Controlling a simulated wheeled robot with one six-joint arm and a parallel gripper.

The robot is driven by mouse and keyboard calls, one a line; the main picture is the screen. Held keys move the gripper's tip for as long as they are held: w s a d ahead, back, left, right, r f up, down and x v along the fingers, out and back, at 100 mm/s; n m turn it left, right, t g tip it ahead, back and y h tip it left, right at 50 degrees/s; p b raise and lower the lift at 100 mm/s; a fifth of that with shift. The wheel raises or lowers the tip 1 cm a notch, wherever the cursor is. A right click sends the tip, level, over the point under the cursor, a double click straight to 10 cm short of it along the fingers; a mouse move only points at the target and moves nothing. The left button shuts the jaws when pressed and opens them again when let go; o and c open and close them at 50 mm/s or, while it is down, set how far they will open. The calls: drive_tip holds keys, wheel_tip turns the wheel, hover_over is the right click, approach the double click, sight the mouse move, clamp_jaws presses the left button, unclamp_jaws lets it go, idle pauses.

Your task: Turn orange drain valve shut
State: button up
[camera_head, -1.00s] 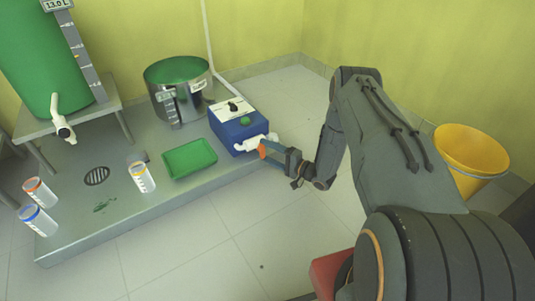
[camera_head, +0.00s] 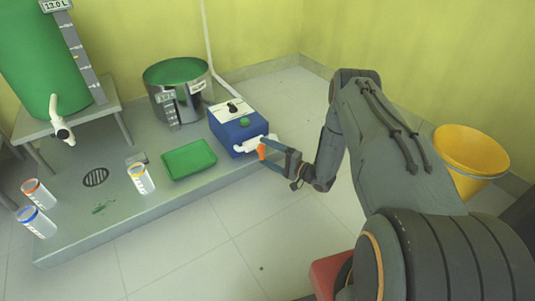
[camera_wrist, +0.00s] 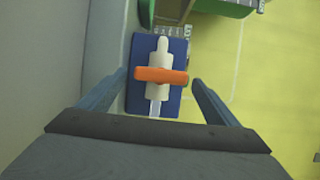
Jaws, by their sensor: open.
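The orange drain valve handle (camera_wrist: 161,75) lies crosswise over a white spout on the front of a blue box, seen in the wrist view. The white spout (camera_wrist: 158,58) runs lengthwise under it. The blue box (camera_head: 238,132) also shows in the head view, with the orange handle (camera_head: 262,151) at its front right. My gripper (camera_wrist: 163,88) is open, with one finger on each side of the handle. Gaps show between the fingers and the handle ends in the wrist view. In the head view my gripper (camera_head: 271,146) partly overlaps the valve.
A green tray (camera_head: 189,159) lies left of the blue box. A steel pot (camera_head: 182,105) with green contents stands behind. Several sample containers and a floor drain (camera_head: 95,177) are on the grey platform at left. A yellow bucket (camera_head: 470,160) stands at right.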

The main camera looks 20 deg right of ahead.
drive_tip(key=p+v, duration=0.2)
drive_tip(key=v, duration=0.5)
drive_tip(key=shift+s+d+p, duration=0.2)
drive_tip(key=shift+s+p, duration=0.1)
drive_tip(key=shift+p, duration=0.1)
